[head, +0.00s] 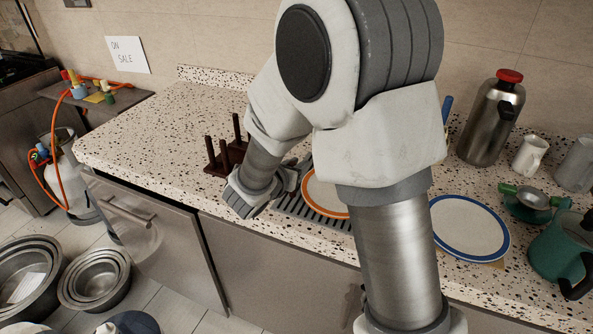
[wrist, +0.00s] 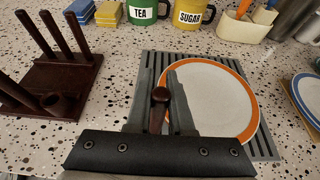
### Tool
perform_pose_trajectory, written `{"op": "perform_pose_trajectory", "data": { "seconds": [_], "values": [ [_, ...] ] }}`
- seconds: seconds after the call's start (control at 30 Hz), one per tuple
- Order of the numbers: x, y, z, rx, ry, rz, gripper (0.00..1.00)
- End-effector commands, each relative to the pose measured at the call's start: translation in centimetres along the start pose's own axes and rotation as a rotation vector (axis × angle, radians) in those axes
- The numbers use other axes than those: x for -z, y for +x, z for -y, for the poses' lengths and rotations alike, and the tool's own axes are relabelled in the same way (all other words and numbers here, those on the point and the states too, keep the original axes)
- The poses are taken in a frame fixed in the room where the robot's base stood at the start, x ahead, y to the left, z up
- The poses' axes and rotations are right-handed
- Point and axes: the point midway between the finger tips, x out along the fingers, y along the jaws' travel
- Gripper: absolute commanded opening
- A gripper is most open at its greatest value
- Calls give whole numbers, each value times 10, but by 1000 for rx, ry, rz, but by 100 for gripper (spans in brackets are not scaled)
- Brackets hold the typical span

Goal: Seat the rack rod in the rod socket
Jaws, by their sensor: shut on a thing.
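The dark brown wooden rack (head: 222,160) stands on the speckled counter, to the left of my gripper in the head view. In the wrist view the rack base (wrist: 72,73) is at the left, with several upright rods and a short round rod socket (wrist: 62,104) at its near right corner. My gripper (wrist: 160,92) is shut on a dark brown rack rod (wrist: 160,96) with a rounded end. The rod is held over the ribbed mat, beside the orange-rimmed plate and apart from the rack.
The orange-rimmed plate (wrist: 215,100) lies on the grey ribbed mat (wrist: 262,140). A TEA mug (wrist: 142,12), a SUGAR mug (wrist: 190,14) and sponges (wrist: 108,14) stand behind. A blue-rimmed plate (head: 468,228) lies to the right. Counter between mat and rack is clear.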

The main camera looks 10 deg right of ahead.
Motion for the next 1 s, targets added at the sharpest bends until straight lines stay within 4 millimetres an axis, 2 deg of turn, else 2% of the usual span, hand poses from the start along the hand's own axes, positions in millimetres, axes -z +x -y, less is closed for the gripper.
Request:
{"op": "perform_pose_trajectory", "data": {
  "seconds": [0.03,0.1,0.5,0.53,0.7,1.0],
  "values": [
    [10,4,0,1,-4,-2,0],
    [18,7,0,1,-2,-2,0],
    [23,9,0,0,0,1,0],
    [22,9,0,0,0,1,21],
    [21,9,0,0,0,0,50],
    [20,8,0,0,0,0,50]
  ]
}}
